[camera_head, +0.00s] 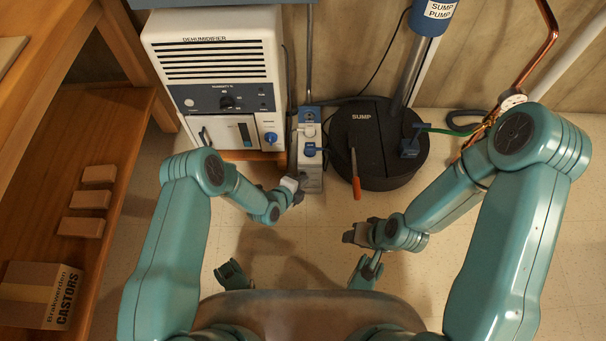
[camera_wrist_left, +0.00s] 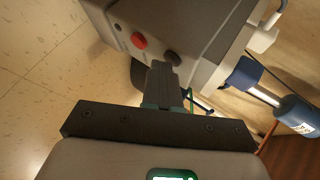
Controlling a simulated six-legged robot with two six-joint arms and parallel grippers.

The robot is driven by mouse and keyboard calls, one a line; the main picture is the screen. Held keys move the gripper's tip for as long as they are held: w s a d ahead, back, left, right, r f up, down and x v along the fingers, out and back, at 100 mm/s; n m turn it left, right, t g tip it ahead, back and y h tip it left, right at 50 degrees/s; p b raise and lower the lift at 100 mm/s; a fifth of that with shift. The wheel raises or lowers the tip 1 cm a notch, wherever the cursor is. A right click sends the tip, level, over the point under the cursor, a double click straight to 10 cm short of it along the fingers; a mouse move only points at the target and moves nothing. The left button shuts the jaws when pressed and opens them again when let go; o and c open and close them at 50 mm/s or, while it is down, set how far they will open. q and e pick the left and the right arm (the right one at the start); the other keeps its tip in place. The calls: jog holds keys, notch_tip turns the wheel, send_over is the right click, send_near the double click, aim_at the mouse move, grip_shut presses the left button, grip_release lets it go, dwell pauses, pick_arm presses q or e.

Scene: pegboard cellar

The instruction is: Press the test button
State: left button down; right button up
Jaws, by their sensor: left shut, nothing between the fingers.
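A grey box (camera_head: 310,170) with a blue top stands on the floor between the dehumidifier and the sump; a blue knob (camera_head: 309,150) shows on it. In the left wrist view, the face of the box carries a red button (camera_wrist_left: 139,40) and a dark button (camera_wrist_left: 172,57); I cannot read any label there. My left gripper (camera_head: 300,180) is at the lower left of the box. In the left wrist view its shut, empty fingers (camera_wrist_left: 162,72) point at the dark button, very near; I cannot tell if they touch. My right gripper (camera_head: 350,237) hangs over the floor to the right.
The dehumidifier (camera_head: 216,75) stands left of the box. A wooden shelf (camera_head: 100,245) with a castors carton (camera_head: 40,297) is at left. Floor in front is clear.

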pick_arm(q)
jog(key=shift+s+p, duration=0.4)
jog(key=shift+s, duration=0.4)
jog(key=shift+s+p, duration=1.2)
jog(key=shift+s, duration=1.3)
